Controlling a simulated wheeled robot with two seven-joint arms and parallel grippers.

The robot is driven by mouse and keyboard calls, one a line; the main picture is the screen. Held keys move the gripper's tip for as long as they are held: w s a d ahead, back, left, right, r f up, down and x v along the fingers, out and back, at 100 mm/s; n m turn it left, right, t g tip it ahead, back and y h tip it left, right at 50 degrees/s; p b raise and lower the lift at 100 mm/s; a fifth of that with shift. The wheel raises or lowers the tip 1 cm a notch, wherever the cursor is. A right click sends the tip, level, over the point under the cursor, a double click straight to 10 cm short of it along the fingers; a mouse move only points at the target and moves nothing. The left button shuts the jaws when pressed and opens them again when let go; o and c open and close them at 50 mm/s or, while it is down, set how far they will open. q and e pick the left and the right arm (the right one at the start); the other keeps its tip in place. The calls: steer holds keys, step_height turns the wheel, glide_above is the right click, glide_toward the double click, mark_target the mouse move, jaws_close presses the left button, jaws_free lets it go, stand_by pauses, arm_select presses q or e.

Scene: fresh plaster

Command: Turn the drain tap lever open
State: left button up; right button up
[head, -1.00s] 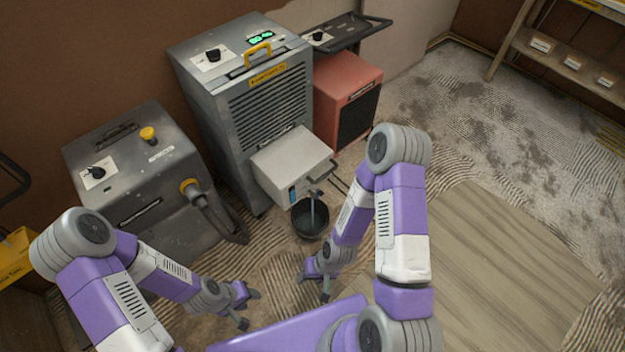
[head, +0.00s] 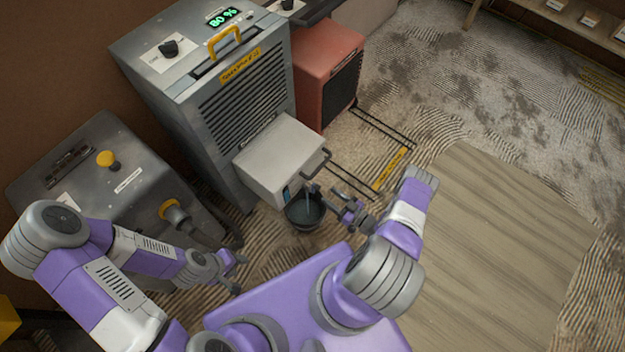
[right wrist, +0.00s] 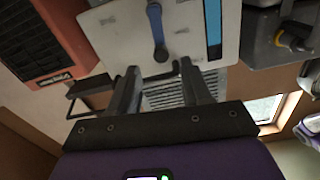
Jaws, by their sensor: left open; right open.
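The white tank (head: 280,155) juts from the front of the grey dehumidifier. In the right wrist view, the drain tap lever (right wrist: 156,25) is a blue-grey bar on the pale tank face (right wrist: 120,30), running from a round pivot up the picture. My right gripper (right wrist: 158,70) is open, its fingers to either side of the pivot in the picture and seemingly short of it. In the head view my right gripper (head: 338,200) is just right of the lever (head: 309,196), above the bucket's rim. My left gripper (head: 238,272) is open and empty, low at the left.
A dark bucket (head: 304,216) stands below the tank front. The tank has a black handle (head: 318,163). The dehumidifier (head: 215,100) stands beside a red heater (head: 326,70) and a grey machine (head: 105,175) with a hose. The floor at right is free.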

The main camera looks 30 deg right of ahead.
mark_target(317, 186)
steer(key=shift+b+x, duration=0.7)
steer(key=shift+x, duration=2.9)
steer(key=shift+r, duration=0.1)
steer(key=shift+c, duration=0.3)
